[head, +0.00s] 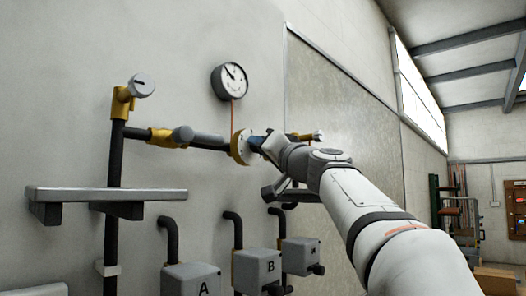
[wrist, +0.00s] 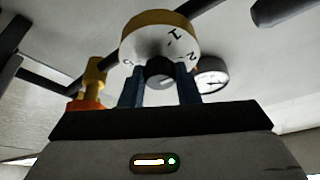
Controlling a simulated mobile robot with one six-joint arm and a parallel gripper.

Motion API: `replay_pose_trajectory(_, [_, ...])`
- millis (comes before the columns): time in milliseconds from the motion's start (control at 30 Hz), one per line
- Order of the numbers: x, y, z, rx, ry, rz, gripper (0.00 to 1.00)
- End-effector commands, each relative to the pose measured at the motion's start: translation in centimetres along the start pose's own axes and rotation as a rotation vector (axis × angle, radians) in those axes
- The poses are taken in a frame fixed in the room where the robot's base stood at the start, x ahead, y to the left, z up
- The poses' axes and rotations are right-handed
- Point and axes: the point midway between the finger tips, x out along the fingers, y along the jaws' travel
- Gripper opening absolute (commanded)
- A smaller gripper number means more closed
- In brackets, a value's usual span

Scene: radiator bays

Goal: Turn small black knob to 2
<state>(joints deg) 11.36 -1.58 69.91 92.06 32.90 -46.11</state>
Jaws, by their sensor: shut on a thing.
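The small black knob (wrist: 159,72) sits in front of a round white dial with a yellow rim (wrist: 160,35). A 1 and a 2 show on the right part of the dial and another mark on its left edge, too blurred to read. A small pale mark shows on the knob; I cannot tell which number it points to. My gripper (wrist: 160,80) is shut on the knob, with one dark blue finger on each side. In the head view my gripper (head: 257,143) reaches the yellow-rimmed dial (head: 239,147) on the dark pipe; the knob is hidden there.
A round gauge (head: 231,80) hangs above the dial. A grey shelf (head: 105,194) sticks out at the left. Grey boxes marked A (head: 191,279) and B (head: 257,270) stand below. A yellow valve with a pale knob (head: 141,86) is at upper left.

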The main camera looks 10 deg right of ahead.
Motion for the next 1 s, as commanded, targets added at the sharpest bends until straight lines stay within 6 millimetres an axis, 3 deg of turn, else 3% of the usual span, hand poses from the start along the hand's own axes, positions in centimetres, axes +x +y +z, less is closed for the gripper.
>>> replay_pose_trajectory(500, [0.15,-0.46,-0.32,0.363,-0.002,0.151,0.06])
replay_pose_trajectory(1000, [0.06,-0.29,-0.16,0.464,0.0,0.192,0.06])
